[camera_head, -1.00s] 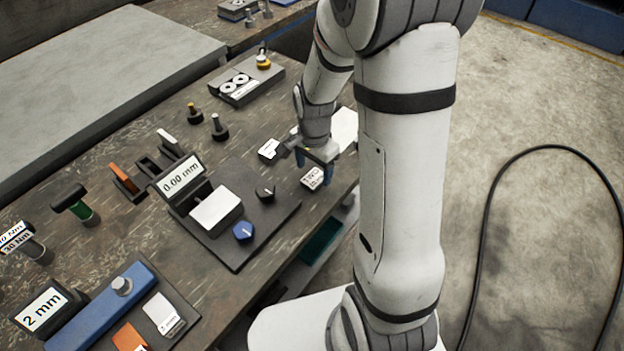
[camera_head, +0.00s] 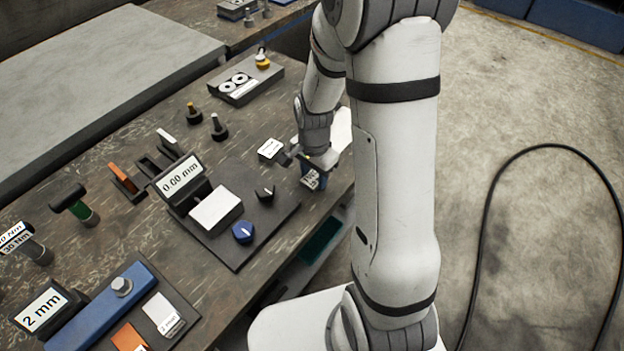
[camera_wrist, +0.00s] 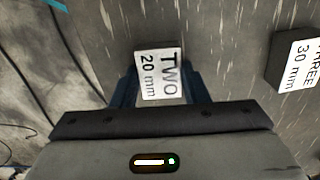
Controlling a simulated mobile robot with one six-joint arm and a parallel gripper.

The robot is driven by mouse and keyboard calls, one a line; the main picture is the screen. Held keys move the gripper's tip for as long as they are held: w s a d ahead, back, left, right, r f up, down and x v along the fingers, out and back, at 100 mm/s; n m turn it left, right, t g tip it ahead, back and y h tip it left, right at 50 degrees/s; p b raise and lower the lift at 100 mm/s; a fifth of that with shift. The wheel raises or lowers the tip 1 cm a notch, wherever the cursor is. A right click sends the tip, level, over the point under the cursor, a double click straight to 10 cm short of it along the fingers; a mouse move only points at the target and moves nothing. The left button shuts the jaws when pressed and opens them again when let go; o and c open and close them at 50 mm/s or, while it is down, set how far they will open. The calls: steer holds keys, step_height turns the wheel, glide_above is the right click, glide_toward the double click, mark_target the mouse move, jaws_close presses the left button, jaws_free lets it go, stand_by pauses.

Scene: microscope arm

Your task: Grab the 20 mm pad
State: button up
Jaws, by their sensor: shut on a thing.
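The 20 mm pad is a block with a white label reading "TWO 20 mm" (camera_wrist: 158,75). It shows in the wrist view between my two blue-grey fingers. In the head view the pad (camera_head: 311,181) is at the right edge of the bench, partly covered by the fingers. My gripper (camera_head: 315,172) is shut on the pad, one finger at each side; it also shows in the wrist view (camera_wrist: 159,88). I cannot tell whether the pad still touches the bench.
A pad labelled "THREE 30 mm" (camera_wrist: 296,62) stands beside it, also seen in the head view (camera_head: 270,149). A device with a "0.00 mm" display (camera_head: 182,180) and knobs is to the left. The bench edge drops off just right of the gripper.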

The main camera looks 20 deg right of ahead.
steer(key=c, duration=0.4)
